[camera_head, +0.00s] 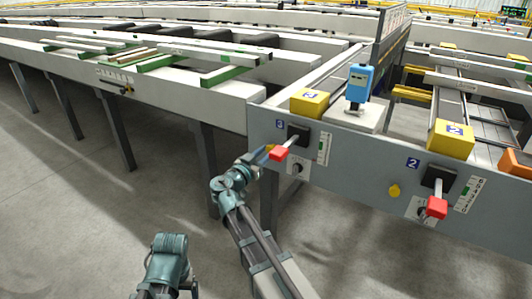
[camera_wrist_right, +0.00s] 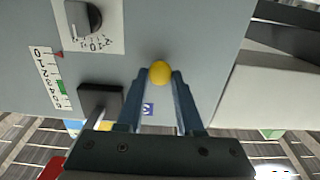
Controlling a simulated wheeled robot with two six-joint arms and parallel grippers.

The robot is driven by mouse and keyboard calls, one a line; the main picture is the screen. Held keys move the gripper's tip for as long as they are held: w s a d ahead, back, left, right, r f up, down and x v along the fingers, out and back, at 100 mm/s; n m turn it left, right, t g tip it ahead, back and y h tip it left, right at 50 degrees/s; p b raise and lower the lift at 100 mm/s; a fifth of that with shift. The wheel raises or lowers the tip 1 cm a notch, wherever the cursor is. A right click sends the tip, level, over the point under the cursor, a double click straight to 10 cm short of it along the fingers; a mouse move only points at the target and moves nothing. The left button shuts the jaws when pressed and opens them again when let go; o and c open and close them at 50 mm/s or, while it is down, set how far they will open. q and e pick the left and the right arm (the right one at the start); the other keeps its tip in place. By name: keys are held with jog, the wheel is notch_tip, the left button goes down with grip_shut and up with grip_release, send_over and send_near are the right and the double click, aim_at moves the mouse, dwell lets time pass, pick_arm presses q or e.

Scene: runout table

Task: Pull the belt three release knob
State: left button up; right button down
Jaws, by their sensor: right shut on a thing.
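The belt three release knob is a small round yellow knob (camera_wrist_right: 160,72) on the grey panel (camera_head: 345,160). In the right wrist view it sits between the fingertips of my right gripper (camera_wrist_right: 160,76), which is shut on it. In the head view my right gripper (camera_head: 264,153) reaches the left end of the panel, below the blue number label (camera_head: 280,124), and mostly hides the knob. That label also shows between the fingers in the right wrist view (camera_wrist_right: 148,109). Part of my left arm shows at the bottom of the head view; its gripper cannot be made out.
Close beside my right gripper is a red-handled lever (camera_head: 279,154), with a black dial (camera_head: 298,168) below it. Further right are another yellow knob (camera_head: 394,190) and red lever (camera_head: 437,207) at belt 2. Yellow blocks (camera_head: 309,102) and a blue device (camera_head: 359,84) stand above. Floor in front is clear.

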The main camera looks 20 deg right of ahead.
jog(key=shift+v, duration=0.95)
jog(key=c, duration=0.5)
grip_release()
jog(key=shift+c, duration=0.2)
